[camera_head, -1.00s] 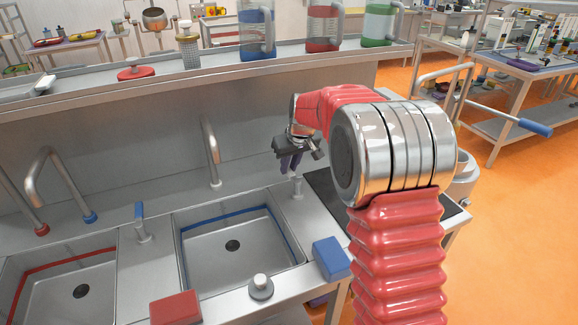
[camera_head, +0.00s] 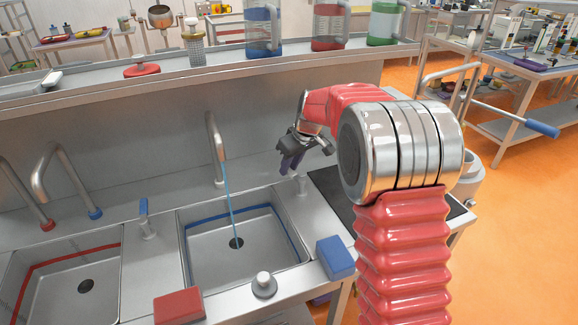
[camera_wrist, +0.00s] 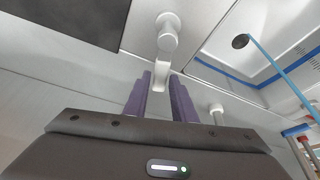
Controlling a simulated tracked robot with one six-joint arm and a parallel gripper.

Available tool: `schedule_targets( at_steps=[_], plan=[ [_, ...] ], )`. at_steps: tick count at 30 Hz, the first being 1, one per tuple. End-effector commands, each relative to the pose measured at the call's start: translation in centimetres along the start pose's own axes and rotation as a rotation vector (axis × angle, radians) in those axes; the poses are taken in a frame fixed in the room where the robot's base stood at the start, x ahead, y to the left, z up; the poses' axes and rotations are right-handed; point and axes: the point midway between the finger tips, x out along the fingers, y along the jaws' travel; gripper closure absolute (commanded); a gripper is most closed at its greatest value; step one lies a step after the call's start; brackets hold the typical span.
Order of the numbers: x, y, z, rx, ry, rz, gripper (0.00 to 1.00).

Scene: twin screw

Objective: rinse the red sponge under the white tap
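The red sponge (camera_head: 180,306) lies on the front ledge between the two sinks. A white tap handle (camera_head: 301,185) stands at the right back corner of the blue-lined sink (camera_head: 205,262); its white lever also shows in the wrist view (camera_wrist: 167,40). A thin blue stream of water (camera_head: 230,205) runs from the curved metal spout (camera_head: 215,135) into that sink. My gripper (camera_head: 289,168) is beside and above the handle, holding nothing. Its purple fingers (camera_wrist: 160,98) stand apart in the wrist view, with the lever's end beyond their gap; contact is unclear.
A blue-handled lever (camera_head: 145,218) stands between the sinks. The red-lined sink (camera_head: 50,285) is at left. A shelf (camera_head: 100,88) with jugs runs along the back.

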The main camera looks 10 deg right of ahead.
Motion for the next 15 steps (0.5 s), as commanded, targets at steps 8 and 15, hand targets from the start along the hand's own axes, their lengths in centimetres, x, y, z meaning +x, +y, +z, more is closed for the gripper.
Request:
schedule_targets(
  at_steps=[8,15],
  plan=[
    [-0.01,-0.02,-0.04,0.0,0.001,0.0,0.64],
    [-0.41,-0.01,-0.07,0.0,0.001,0.001,0.64]
  ],
)
